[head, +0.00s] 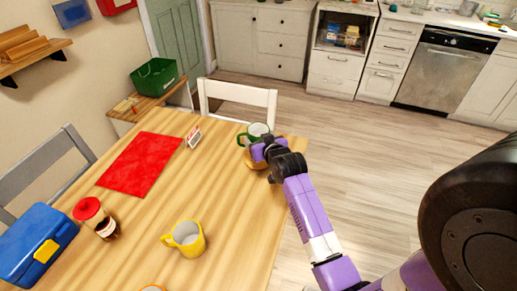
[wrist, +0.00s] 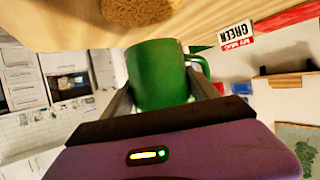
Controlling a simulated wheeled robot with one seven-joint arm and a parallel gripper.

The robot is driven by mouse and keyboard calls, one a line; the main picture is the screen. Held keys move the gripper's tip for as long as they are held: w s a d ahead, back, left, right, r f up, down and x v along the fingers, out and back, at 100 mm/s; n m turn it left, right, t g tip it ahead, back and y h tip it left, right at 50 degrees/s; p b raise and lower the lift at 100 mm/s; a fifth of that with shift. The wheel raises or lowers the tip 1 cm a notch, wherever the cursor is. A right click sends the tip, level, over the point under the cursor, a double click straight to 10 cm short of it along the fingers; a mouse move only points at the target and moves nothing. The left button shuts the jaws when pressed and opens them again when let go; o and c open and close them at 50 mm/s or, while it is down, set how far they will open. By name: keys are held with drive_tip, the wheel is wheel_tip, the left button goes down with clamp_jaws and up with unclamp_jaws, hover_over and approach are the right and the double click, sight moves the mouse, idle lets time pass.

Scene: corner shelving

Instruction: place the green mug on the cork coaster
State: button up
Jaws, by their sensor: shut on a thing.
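The green mug (head: 258,131) is at the far right part of the wooden table in the head view. My gripper (wrist: 162,95) is shut on it, with a finger on either side of its body in the wrist view. The green mug (wrist: 157,70) has its handle to the right in that view. The cork coaster (wrist: 138,10) is a round brown disc on the table, cut off by the top edge of the wrist view. The mug and coaster show apart there. In the head view, my gripper (head: 262,146) partly hides the area around the mug.
A yellow mug (head: 186,239), a red-lidded jar (head: 95,218), a blue case (head: 35,243), a red mat (head: 142,164) and a small card (head: 193,138) are on the table. A white chair (head: 238,95) stands behind its far edge. The table's middle is clear.

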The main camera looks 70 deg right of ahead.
drive_tip(key=shift+f, duration=2.3)
drive_tip(key=shift+f, duration=0.15)
drive_tip(key=o, duration=1.8)
drive_tip(key=shift+f, duration=0.1)
